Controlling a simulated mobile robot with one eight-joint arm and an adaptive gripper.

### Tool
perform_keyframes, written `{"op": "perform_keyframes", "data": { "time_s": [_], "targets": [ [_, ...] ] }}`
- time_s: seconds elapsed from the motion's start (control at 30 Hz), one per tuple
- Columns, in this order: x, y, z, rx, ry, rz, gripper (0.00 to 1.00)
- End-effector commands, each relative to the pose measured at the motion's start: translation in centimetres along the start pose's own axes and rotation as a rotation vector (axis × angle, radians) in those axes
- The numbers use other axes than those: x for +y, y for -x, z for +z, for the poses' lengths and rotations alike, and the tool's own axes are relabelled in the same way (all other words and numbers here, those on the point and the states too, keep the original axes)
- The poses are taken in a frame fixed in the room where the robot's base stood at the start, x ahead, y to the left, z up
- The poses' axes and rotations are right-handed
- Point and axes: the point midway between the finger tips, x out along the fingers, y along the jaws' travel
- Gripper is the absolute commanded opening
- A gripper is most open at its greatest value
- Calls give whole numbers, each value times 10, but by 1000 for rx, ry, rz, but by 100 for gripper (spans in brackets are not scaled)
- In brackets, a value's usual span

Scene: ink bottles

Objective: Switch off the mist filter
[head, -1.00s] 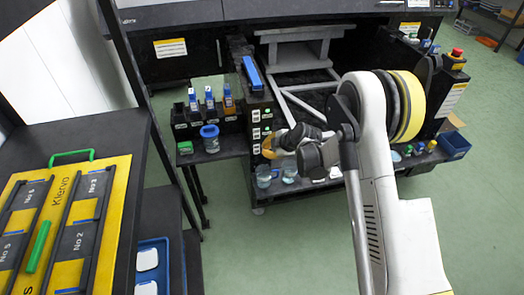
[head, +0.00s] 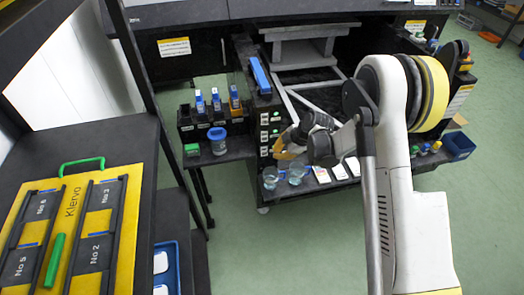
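A column of several small white switch plates with green marks (head: 264,135) runs down the front of a black cabinet, below a long blue bar. Their labels are too small to read, so I cannot tell which one belongs to the mist filter. My gripper (head: 284,150) is close to the right of the lower plates, its yellow-orange part toward the panel. I cannot tell whether it touches a plate. Its fingertips are too small and partly hidden by the dark wrist to show whether they are open or shut.
Bottles with blue and orange tops (head: 217,103) stand in a black rack left of the panel, with a blue-lidded jar (head: 217,140) in front. Glass beakers (head: 270,178) and white cards stand on the low shelf below my gripper. A yellow board (head: 128,210) lies on the left bench.

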Motion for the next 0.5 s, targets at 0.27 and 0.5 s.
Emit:
{"op": "perform_keyframes", "data": {
  "time_s": [0.27, 0.5],
  "targets": [
    [0, -2, 0, 0, 0, 2, 0],
    [-1, -34, 2, 1, 2, 3, 0]
  ]
}}
